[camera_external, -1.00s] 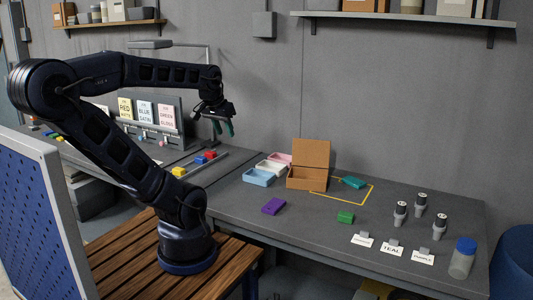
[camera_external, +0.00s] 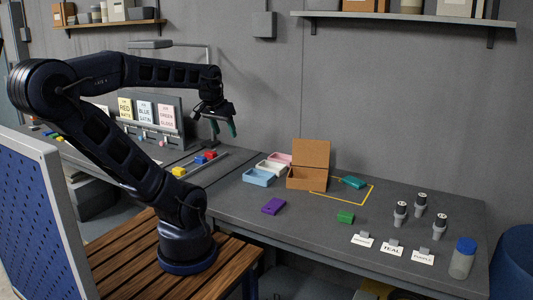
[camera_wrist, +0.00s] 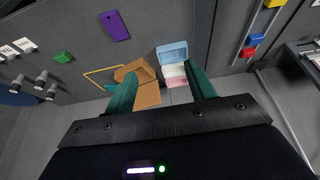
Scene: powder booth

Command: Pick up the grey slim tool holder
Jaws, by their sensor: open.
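My gripper (camera_external: 223,128) is open and empty, high above the bench near the back wall. Its two teal fingers stand apart in the wrist view (camera_wrist: 163,76). A thin grey rail (camera_external: 207,170) lies left of the bench's middle. I cannot tell which grey thing is the slim tool holder.
An open brown box (camera_external: 306,183) and small trays (camera_external: 259,178) stand mid-bench. A purple block (camera_external: 273,206), green block (camera_external: 346,217) and teal block (camera_external: 354,182) lie around. Name cards (camera_external: 393,248) and a blue-capped jar (camera_external: 461,262) are at right. A shelf (camera_external: 400,17) hangs above.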

